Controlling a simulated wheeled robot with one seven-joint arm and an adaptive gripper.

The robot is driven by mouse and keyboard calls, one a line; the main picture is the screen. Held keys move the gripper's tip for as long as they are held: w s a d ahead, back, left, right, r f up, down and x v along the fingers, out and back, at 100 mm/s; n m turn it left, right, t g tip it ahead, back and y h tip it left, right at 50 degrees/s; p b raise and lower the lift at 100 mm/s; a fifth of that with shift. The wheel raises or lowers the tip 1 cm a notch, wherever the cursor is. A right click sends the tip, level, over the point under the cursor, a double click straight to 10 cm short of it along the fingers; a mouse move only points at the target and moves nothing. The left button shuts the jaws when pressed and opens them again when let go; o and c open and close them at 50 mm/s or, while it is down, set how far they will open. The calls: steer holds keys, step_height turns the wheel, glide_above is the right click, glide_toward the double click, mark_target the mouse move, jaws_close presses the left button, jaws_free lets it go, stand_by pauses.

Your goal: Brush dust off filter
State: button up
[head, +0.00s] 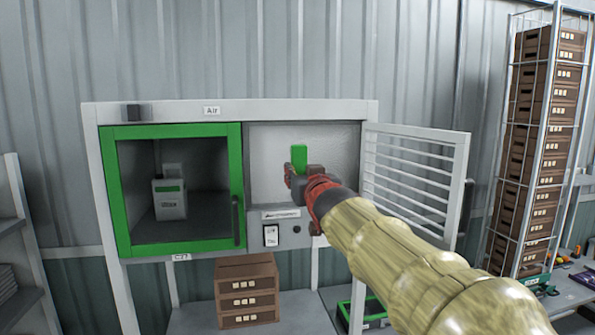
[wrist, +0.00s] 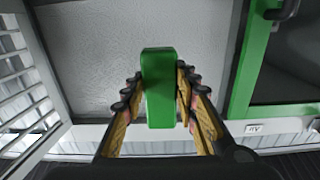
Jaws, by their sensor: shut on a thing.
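The filter (head: 335,140) is a pale grey textured panel in the right-hand opening of the cabinet; it also shows in the wrist view (wrist: 105,75). My gripper (head: 300,180) is in front of the lower middle of the filter. Its two fingers (wrist: 160,95) are shut on a green block-like brush (wrist: 158,75), one finger on each side. The brush also shows in the head view (head: 299,157), standing up above the fingers. Its bristles are hidden, and I cannot tell whether it touches the filter.
The louvred door (head: 410,175) stands open to the right of the filter. A green-framed window door (head: 122,195) is at the left, with a small box (head: 170,200) behind it. Brown crates (head: 247,290) sit below; a crate rack (head: 535,140) stands at the far right.

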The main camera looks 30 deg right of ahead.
steer(key=shift+s, duration=0.25)
steer(key=shift+p+v, duration=0.35)
steer(key=shift+v, duration=1.1)
steer(key=shift+a, duration=0.1)
